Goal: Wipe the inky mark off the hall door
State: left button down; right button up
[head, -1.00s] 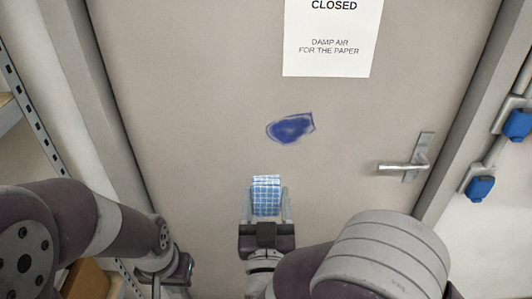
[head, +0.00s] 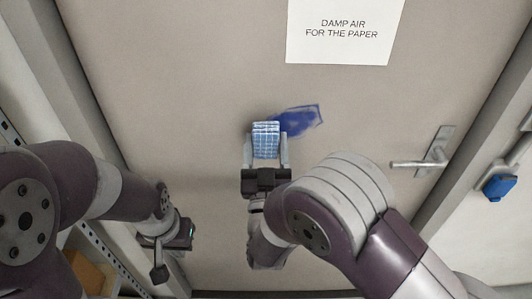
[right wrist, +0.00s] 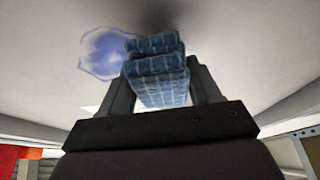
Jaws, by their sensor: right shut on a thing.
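The hall door (head: 190,80) is a flat grey-beige panel. The blue inky mark (head: 304,120) is on it, below the paper sign. My right gripper (head: 266,148) is shut on a folded blue checked cloth (head: 265,134), which covers the mark's left end in the head view. In the right wrist view the cloth (right wrist: 158,75) is close to the door, with a dark shadow by its tip, and the mark (right wrist: 108,50) lies to its left. I cannot tell if they touch. My left gripper (head: 160,268) is low at the left, away from the mark; its jaws are unclear.
A white paper sign (head: 343,30) hangs above the mark. A metal door handle (head: 425,160) sticks out at the right, with a blue wall socket (head: 498,187) beyond the frame. Shelving stands at the far left. The door around the mark is clear.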

jog(key=shift+r, duration=0.1)
jog(key=shift+w, duration=1)
dwell(0.5)
